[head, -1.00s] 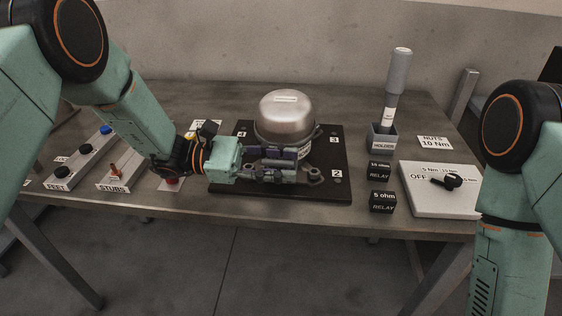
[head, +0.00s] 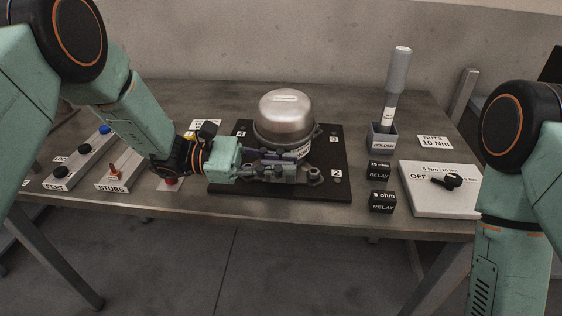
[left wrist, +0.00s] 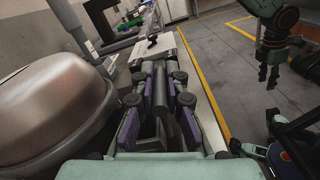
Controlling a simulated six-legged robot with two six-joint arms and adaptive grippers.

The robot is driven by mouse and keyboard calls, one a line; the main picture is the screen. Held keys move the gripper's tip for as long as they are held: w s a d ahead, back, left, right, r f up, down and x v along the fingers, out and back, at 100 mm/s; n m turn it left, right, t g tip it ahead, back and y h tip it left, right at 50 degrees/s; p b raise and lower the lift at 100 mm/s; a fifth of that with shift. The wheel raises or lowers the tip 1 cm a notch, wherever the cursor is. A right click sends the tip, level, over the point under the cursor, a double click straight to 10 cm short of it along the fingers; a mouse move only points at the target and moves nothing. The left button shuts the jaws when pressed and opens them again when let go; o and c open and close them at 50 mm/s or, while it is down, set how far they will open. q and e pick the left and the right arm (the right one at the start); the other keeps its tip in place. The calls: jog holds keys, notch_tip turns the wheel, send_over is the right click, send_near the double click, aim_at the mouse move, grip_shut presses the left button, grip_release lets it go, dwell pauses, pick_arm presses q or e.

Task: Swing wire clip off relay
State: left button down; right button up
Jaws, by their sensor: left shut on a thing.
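The compressor (head: 286,115) is a silver-brown dome on a black pallet (head: 325,190); its side also fills the left of the left wrist view (left wrist: 55,100). My left gripper (head: 290,158) is at the compressor's front side, low over the pallet. In the left wrist view its purple-padded fingers (left wrist: 158,105) are close together with a dark narrow part between them. It is shut on what I take to be the wire clip, whose shape is mostly hidden by the fingers. The relay on the compressor is hidden too. My right gripper (left wrist: 267,73) hangs away from the table; its opening is unclear.
Two black relay boxes, 15 ohm (head: 379,172) and 5 ohm (head: 382,201), stand right of the pallet. The FEET (head: 62,182) and STUBS (head: 115,184) trays lie left.

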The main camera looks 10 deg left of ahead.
pick_arm(q)
jog(key=s+m+b, duration=0.1)
jog(key=m, duration=0.1)
jog(key=s+m+b, duration=0.1)
jog(key=m, duration=0.1)
jog(key=shift+f, duration=0.4)
jog(key=m, duration=0.1)
jog(key=s+m+b, duration=0.1)
jog(key=m, duration=0.1)
jog(key=shift+f+b, duration=0.3)
jog(key=shift+f, duration=0.1)
jog(key=m+b, duration=0.1)
jog(key=f+m+b, duration=0.1)
jog(key=m, duration=0.1)
jog(key=s+m+b, duration=0.1)
jog(key=shift+f+b, duration=0.3)
jog(key=shift+b, duration=0.1)
jog(key=shift+s+f+m+b, duration=0.15)
jog(key=shift+f+m+b, duration=0.2)
jog(key=shift+m+b, duration=0.65)
jog(key=shift+s+f+m+b, duration=0.15)
jog(key=shift+f+m+b, duration=0.15)
jog(key=shift+m+b, duration=0.65)
jog(key=c, duration=1.4)
grip_release()
jog(key=shift+o, duration=0.2)
jog(key=shift+a, duration=0.1)
